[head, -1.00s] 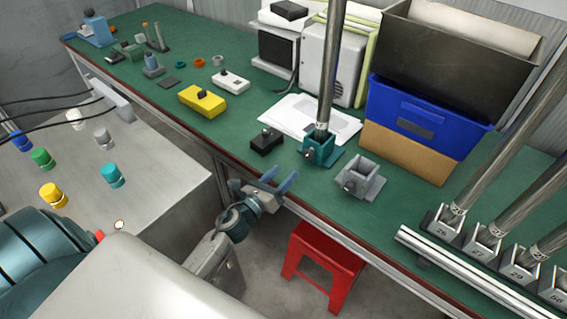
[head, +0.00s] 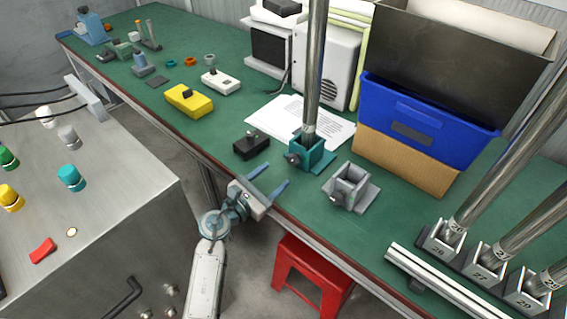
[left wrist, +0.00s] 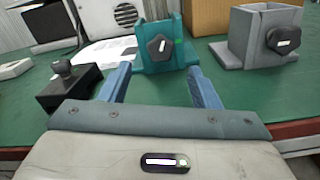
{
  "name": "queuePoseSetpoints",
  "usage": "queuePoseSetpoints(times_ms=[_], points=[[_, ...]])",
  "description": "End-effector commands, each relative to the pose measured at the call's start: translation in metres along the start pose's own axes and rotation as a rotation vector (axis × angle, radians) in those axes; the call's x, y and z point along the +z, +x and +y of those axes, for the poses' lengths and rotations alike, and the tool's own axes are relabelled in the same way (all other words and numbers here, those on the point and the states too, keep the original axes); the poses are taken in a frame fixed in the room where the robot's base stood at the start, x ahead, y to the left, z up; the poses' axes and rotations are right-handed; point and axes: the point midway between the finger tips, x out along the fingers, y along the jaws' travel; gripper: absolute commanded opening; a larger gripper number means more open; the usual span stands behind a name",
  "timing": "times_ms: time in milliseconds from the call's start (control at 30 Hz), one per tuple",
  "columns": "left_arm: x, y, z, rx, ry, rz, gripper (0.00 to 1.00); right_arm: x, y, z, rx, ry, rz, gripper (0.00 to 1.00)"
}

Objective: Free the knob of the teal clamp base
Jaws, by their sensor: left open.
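The teal clamp base (head: 322,157) stands on the green bench near its front edge, with a metal pole (head: 313,75) upright in it. Its dark knob (head: 292,158) faces the bench front. In the left wrist view the knob (left wrist: 160,47) shows a white mark and sits straight ahead, between and beyond the fingers. My left gripper (head: 269,181) is open and empty at the bench edge, its blue fingers pointing at the teal base and apart from the knob. In the left wrist view the fingers (left wrist: 160,88) frame the teal base. My right gripper is not in view.
A grey clamp base (head: 349,188) without a pole stands to the right, and a black box with a knob (head: 250,145) to the left. White paper (head: 280,122) lies behind. A blue bin (head: 425,125) blocks the back right. A red stool (head: 310,275) stands below the bench.

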Motion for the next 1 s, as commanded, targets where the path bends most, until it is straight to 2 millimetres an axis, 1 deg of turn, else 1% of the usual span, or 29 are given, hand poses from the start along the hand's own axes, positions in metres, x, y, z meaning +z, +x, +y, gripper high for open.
queuePoseSetpoints(times_ms=[33,100,200,333,500,767,800,867,900,1000], points=[[0.003,0.012,0.001,0.000,-0.002,-0.003,0.57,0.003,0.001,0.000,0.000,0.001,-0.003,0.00],[0.002,0.025,0.000,0.000,-0.002,-0.003,0.57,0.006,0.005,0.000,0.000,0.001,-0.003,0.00],[0.002,0.042,0.000,0.000,-0.002,-0.002,0.57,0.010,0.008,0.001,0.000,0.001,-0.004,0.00],[0.001,0.058,0.001,0.001,-0.001,-0.001,0.57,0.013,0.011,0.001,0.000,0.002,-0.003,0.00],[0.000,0.067,0.000,0.001,-0.001,0.000,0.57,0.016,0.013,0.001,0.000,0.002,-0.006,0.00],[0.000,0.068,0.000,0.001,-0.001,0.000,0.57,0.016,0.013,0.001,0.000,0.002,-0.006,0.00],[0.000,0.068,0.000,0.001,-0.001,0.000,0.49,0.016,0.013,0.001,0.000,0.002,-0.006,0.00],[0.000,0.068,0.000,0.001,-0.001,0.000,0.37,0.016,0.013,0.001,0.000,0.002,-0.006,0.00],[0.000,0.068,0.000,0.001,-0.001,0.000,0.29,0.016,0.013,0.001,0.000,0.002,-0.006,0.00],[0.000,0.068,0.000,0.001,-0.001,0.000,0.12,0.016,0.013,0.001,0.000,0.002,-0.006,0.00]])
